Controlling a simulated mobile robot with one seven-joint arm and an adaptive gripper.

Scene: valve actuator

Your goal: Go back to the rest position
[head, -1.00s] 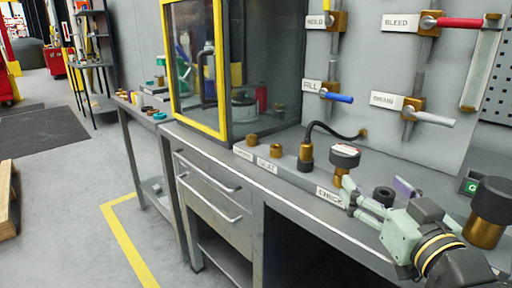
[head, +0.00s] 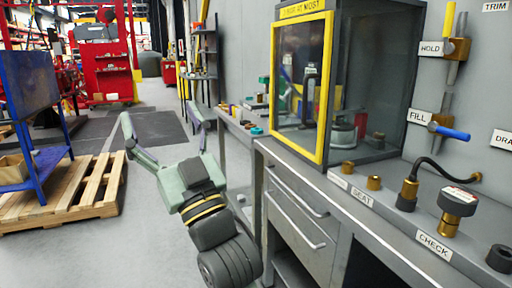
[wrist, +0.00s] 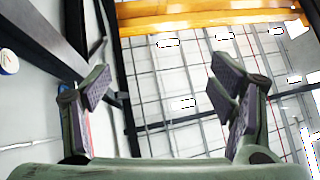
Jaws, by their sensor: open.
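My gripper (head: 164,132) is in the middle of the head view, over the open floor to the left of the workbench. Its two green fingers with grey pads are spread wide apart and nothing is between them. In the wrist view, my gripper (wrist: 160,95) also shows open and empty, with both fingertips clear of any object.
The grey workbench (head: 318,201) with drawers and a yellow-framed cabinet (head: 328,90) stands at right. The valve panel (head: 480,90) is beyond it. A wooden pallet (head: 75,190) and a blue panel stand (head: 30,100) are at left. Grey floor lies between.

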